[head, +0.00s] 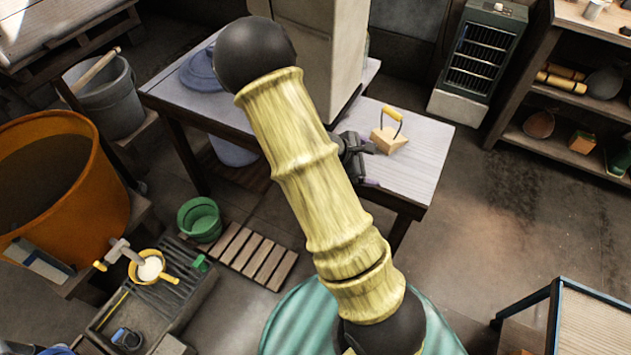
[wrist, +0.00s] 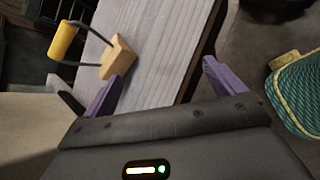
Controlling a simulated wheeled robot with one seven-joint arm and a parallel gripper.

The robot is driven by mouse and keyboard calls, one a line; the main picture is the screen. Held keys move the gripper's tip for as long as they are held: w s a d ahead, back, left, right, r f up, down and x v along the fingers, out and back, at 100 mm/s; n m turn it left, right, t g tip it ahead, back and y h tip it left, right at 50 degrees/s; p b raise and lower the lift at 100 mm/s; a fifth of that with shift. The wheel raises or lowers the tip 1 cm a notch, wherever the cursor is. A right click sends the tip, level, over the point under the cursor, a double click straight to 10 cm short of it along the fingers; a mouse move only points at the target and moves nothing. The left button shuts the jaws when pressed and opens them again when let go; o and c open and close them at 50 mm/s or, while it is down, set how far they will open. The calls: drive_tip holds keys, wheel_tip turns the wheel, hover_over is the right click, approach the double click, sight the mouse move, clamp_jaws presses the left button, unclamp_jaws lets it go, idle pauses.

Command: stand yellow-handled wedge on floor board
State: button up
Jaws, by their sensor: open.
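The yellow-handled wedge (head: 388,139) is a pale wooden block with a yellow grip on a dark wire handle. It stands on the grey-topped table (head: 428,160), near the right part of the top. In the wrist view the wedge (wrist: 117,57) lies just beyond my left finger, outside the jaws. My gripper (head: 366,160) is open and empty, beside the wedge on its left in the head view; its purple fingers (wrist: 160,85) are spread apart. The slatted wooden board (head: 258,256) lies on the floor at lower left, left of my arm.
A tall pale block (head: 340,50) stands on the table behind my arm. A green tub (head: 200,219) sits by the slatted board. An orange vat (head: 70,180) and a bench with tools (head: 150,285) are at left. Open floor (head: 480,225) lies right of the table, before the shelves (head: 570,100).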

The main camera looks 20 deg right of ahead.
drive_tip(key=s+a+r+m+y, duration=0.3)
drive_tip(key=a+m, duration=0.1)
drive_tip(key=a, duration=0.2)
drive_tip(key=s+a+r+m+t+y, duration=0.1)
drive_tip(key=s+a+r+m+y, duration=0.2)
drive_tip(key=a, duration=0.4)
drive_tip(key=s+a+r+m+t+y, duration=0.1)
drive_tip(key=s+a+r+m+y, duration=0.2)
drive_tip(key=a+m, duration=0.3)
drive_tip(key=shift+s+a+r+y, duration=0.3)
drive_tip(key=shift+r+y, duration=0.1)
drive_tip(key=shift+r, duration=0.5)
drive_tip(key=shift+o, duration=0.5)
drive_tip(key=w+d+f+n+g+h+p, duration=0.2)
drive_tip(key=w+d+f+n+h+p, duration=0.15)
drive_tip(key=d+n, duration=0.2)
drive_tip(key=w+d+f+n+g+h+p, duration=0.1)
drive_tip(key=w+d+f+n+h+p, duration=0.25)
drive_tip(key=d, duration=0.35)
drive_tip(key=w+d+f+n+t+h+p, duration=0.2)
drive_tip(key=w+d+n+t+h+p, duration=0.2)
drive_tip(key=w+n, duration=0.4)
drive_tip(key=d+n+h, duration=0.1)
drive_tip(key=n+h, duration=0.1)
drive_tip(key=n, duration=0.2)
drive_tip(key=shift+w+d+f+t, duration=0.15)
drive_tip(key=shift+w+d+t, duration=0.05)
drive_tip(key=shift+w+t, duration=0.2)
